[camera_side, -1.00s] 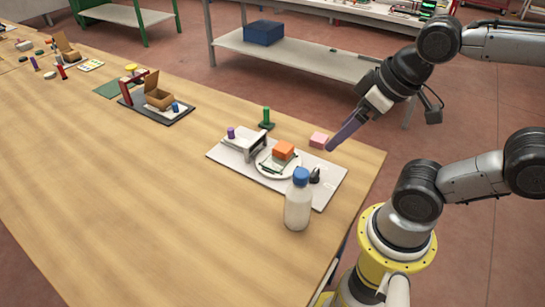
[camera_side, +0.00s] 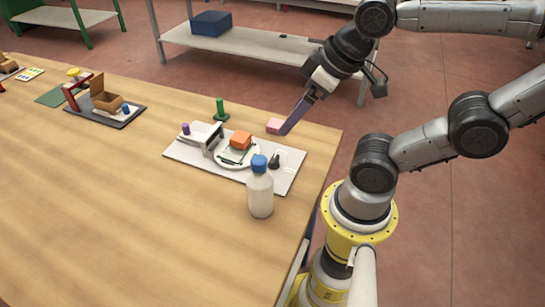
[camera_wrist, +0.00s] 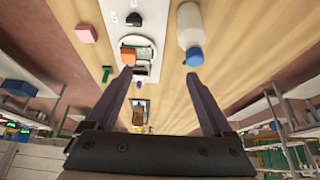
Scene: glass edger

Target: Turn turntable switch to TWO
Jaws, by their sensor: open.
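The white base board (camera_side: 190,154) of the glass edger lies on the wooden table. It carries a round white turntable (camera_side: 250,162) with an orange block (camera_side: 241,140) on it. A small black switch knob (camera_side: 275,161) stands on the board right of the turntable; its setting is too small to read. The knob also shows in the wrist view (camera_wrist: 134,19), near the top. My gripper (camera_wrist: 159,74) is open and empty, with two long purple-grey fingers. In the side view its fingertips (camera_side: 285,132) appear by the pink block, behind and apart from the knob.
A bottle with a blue cap (camera_side: 260,190) stands at the board's front edge, close to the knob. A pink block (camera_side: 274,126) and a green post (camera_side: 221,110) stand behind the board. A grey bridge (camera_side: 214,138) spans the board left of the turntable. The table's front left is clear.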

